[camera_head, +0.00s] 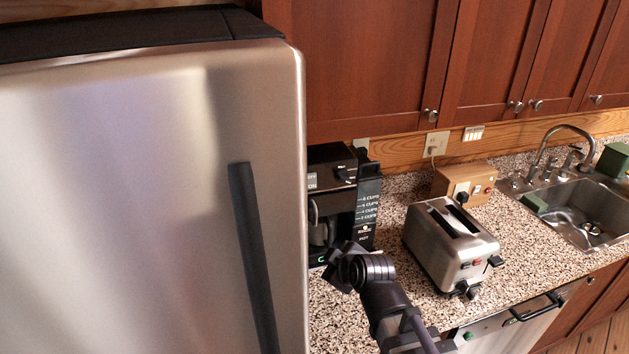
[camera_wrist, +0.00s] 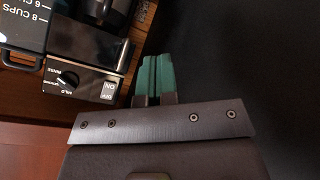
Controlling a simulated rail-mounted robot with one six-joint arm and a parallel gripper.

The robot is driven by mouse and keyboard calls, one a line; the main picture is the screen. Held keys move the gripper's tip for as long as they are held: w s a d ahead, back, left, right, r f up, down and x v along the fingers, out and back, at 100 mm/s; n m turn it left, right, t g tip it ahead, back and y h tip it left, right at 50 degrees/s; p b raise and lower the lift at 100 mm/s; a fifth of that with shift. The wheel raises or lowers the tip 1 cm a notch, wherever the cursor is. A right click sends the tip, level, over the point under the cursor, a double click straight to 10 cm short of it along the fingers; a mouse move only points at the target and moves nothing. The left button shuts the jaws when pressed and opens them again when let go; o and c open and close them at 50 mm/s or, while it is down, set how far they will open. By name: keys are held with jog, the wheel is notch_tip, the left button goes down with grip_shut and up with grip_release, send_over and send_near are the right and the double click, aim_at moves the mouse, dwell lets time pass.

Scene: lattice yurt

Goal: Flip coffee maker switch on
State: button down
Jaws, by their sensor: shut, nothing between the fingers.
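The black and silver coffee maker (camera_head: 331,162) stands on the counter close beside the fridge in the head view. A small OFF/ON plate (camera_head: 312,181) is at the left of its upper front, with a dial to its right. In the wrist view the coffee maker (camera_wrist: 88,48) appears upside down at the upper left, with its ON/OFF switch (camera_wrist: 108,91) and dial (camera_wrist: 68,78). My gripper (camera_wrist: 153,57) is shut and empty, its green fingers beside the coffee maker's switch side. Contact cannot be told. In the head view my wrist is in front of the coffee maker's lower part and the fingertips are hidden.
The steel fridge (camera_head: 150,200) fills the left of the head view, tight against the coffee maker. A silver toaster (camera_head: 450,243) stands to the right. A wooden box (camera_head: 465,184) and the sink (camera_head: 580,215) lie beyond. Cabinets hang above. Speckled counter is bare between coffee maker and toaster.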

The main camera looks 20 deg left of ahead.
jog(key=w+a+r+n+t+y, duration=0.2)
jog(key=w+r+n+t, duration=0.2)
jog(key=r+n+t, duration=0.2)
notch_tip(320, 180, up, 3)
jog(key=n, duration=0.2)
jog(key=shift+n+y, duration=0.3)
jog(key=shift+n, duration=0.1)
jog(key=shift+w, duration=0.1)
jog(key=b+x, duration=0.2)
jog(key=x, duration=1.1)
jog(key=shift+w, duration=0.4)
jog(key=shift+a, duration=0.15)
